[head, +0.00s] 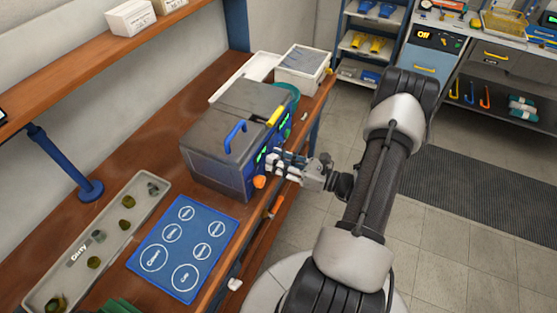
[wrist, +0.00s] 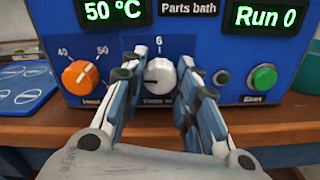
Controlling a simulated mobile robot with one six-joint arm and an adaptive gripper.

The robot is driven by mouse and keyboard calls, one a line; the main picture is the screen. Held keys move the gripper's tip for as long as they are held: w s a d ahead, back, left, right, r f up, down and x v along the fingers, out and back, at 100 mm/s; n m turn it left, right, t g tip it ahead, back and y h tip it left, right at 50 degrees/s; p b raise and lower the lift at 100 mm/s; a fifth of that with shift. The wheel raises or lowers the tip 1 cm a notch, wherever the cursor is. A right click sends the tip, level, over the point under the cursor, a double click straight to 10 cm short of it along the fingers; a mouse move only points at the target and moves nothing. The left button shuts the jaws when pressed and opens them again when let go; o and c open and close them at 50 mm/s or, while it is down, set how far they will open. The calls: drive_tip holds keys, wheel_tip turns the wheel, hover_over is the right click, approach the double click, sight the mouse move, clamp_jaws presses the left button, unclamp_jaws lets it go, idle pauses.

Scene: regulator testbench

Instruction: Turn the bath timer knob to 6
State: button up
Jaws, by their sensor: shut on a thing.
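The parts bath is a grey box with a blue front (head: 228,140) on the wooden bench. In the wrist view its blue panel (wrist: 215,50) faces me. The white timer knob (wrist: 161,74) sits under a "6" mark at the top of its dial. A dark mark on the knob seems to point left, away from the 6. My gripper (wrist: 160,84) is shut on the timer knob, one finger on each side. The fingers hide most of the dial's other marks. In the head view my gripper (head: 274,163) is at the bath's front.
An orange knob (wrist: 81,78) with 40 and 50 marks is left of my fingers; a green Start button (wrist: 264,78) is right. Displays read 50 °C (wrist: 111,11) and Run 0 (wrist: 264,16). A blue mat (head: 204,278) and a parts tray (head: 72,273) lie nearby.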

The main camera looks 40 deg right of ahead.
drive_tip(key=m+p, duration=0.2)
drive_tip(key=m, duration=0.1)
drive_tip(key=shift+r+m, duration=0.1)
drive_tip(key=shift+m, duration=0.3)
drive_tip(key=m+p, duration=0.2)
drive_tip(key=m, duration=0.2)
drive_tip(key=shift+m, duration=0.3)
drive_tip(key=m+p, duration=0.1)
drive_tip(key=m, duration=0.3)
drive_tip(key=shift+m+p, duration=0.55)
drive_tip(key=shift+m, duration=1.85)
drive_tip(key=o, duration=1.1)
